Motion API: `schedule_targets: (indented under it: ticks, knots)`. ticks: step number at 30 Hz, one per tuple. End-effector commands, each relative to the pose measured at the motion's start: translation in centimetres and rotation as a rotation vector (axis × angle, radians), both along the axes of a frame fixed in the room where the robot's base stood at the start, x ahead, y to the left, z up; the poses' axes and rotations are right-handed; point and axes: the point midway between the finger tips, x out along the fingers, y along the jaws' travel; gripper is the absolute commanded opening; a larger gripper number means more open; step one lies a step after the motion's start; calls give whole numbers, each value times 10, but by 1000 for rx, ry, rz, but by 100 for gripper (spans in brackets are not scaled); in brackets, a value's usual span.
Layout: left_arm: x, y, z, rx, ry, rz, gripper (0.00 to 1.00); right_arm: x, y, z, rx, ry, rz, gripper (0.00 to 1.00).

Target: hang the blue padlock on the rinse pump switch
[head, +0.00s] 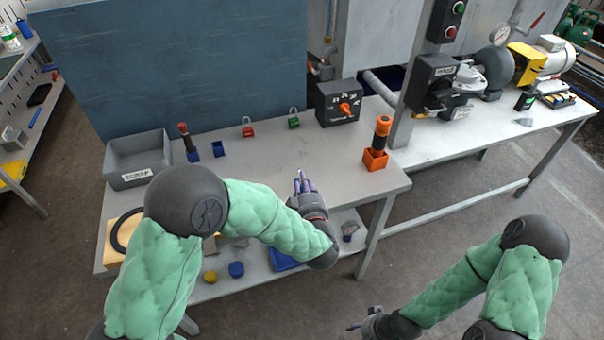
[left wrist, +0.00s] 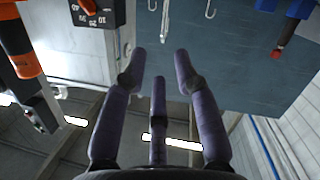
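My left gripper (head: 301,183) is low over the front of the bench. In the left wrist view its fingers (left wrist: 160,62) are spread, with nothing between them. A silver shackle (head: 300,172) shows just beyond the fingertips; a near shackle also shows in the left wrist view (left wrist: 165,22). Its padlock body is hidden, so I cannot confirm it is blue. A black switch box (head: 338,103) with an orange knob stands at the bench's back right. Another dark switch (head: 432,88) is on the post. I cannot read which is the rinse pump's. My right gripper (head: 367,325) is low at the bottom edge, its fingers unclear.
A red padlock (head: 249,130) and a green padlock (head: 293,122) stand along the back of the bench (head: 265,165). An orange holder (head: 375,160) with an orange-black tool is near the right edge.

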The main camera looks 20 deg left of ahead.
Motion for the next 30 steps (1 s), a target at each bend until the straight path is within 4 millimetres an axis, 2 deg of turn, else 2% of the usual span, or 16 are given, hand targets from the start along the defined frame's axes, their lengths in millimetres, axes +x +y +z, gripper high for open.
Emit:
schedule_targets:
  ticks: [6, 12, 18, 30]
  knots:
    - [-39, -18, 10, 2, -1, -4, 31, 0, 0, 14, 0, 0, 0, 50]
    - [-60, -27, 13, 1, -1, -2, 31, 0, 0, 18, 0, 0, 0, 50]
    - [-66, -28, 13, 0, -1, 1, 31, 0, 0, 19, 0, 0, 0, 50]
    - [-66, -28, 13, 0, 0, 1, 31, 0, 0, 19, 0, 0, 0, 50]
